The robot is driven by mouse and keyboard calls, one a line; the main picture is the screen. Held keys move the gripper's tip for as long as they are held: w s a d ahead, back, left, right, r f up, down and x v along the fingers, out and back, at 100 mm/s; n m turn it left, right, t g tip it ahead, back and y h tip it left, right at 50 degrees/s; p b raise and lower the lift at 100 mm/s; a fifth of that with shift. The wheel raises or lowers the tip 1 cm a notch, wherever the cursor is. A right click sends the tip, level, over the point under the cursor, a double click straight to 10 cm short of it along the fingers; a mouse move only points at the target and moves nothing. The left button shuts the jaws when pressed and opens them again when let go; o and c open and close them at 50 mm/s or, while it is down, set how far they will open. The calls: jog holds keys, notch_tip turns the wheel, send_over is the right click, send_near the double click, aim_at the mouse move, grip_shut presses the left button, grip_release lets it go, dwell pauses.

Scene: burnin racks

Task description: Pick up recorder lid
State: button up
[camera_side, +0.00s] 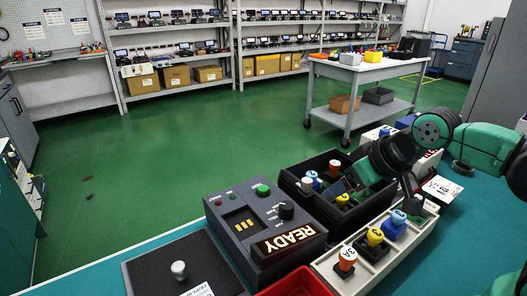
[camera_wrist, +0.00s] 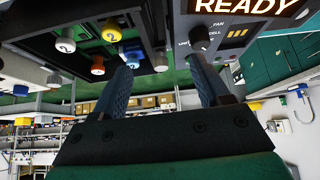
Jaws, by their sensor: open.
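A dark flat panel with a pale round knob (camera_side: 179,268) lies at the lower left of the side view and looks like the recorder lid, though I cannot be sure. A white printed label is near its front edge. My gripper (camera_side: 405,186) is over the right side of the black bin, well to the right of that panel. The panel is not clearly visible in the wrist view.
The grey READY box (camera_side: 225,210) stands between the panel and the black bin (camera_side: 292,180), which holds several capped pieces. A pale rack (camera_side: 357,283) with orange, yellow and blue knobs is in front. A red bin (camera_side: 300,284) sits at the bottom edge.

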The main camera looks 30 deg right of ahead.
jog(key=w+a+r+n+g+y, duration=0.1)
jog(key=w+a+n, duration=0.3)
jog(key=a, duration=0.1)
jog(key=n+g+y, duration=0.3)
jog(key=n+g, duration=0.3)
jog(key=n, duration=0.8)
send_over(178, 266)
jog(key=d, duration=0.2)
notch_tip(178, 266, down, 9)
jog(key=shift+d+r, duration=0.1)
jog(key=shift+d, duration=0.05)
jog(key=shift+x, duration=2.9)
grip_shut()
